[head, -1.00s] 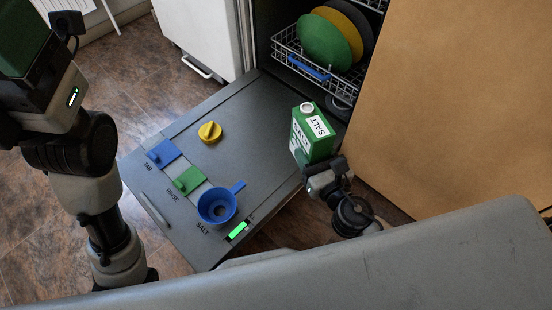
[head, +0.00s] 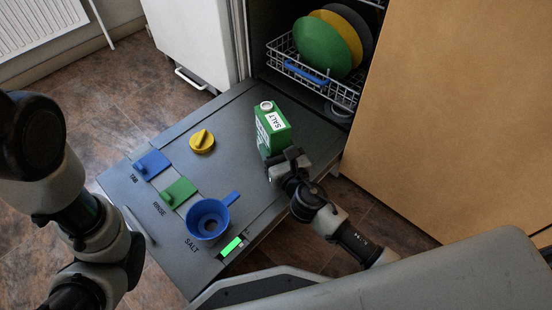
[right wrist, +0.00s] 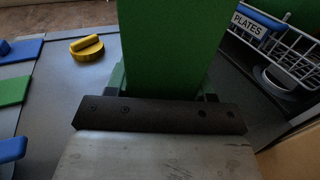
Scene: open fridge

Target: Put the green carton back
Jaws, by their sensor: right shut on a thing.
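The green carton (head: 272,137), labelled SALT with a pale cap on top, is nearly upright over the inner part of the open door (head: 240,125). My right gripper (head: 286,160) is shut on its lower part. In the right wrist view the green carton (right wrist: 170,45) fills the middle, between the fingers. I cannot tell whether its base touches the door. My left arm shows at the left of the head view, but its gripper is not in view.
The open appliance is a dishwasher, with plates in its rack (head: 312,75). On the door are a yellow cap (head: 202,141), a blue flap (head: 152,165), a green flap (head: 178,193) and a blue funnel (head: 208,218) by SALT. A brown panel (head: 450,110) stands at right.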

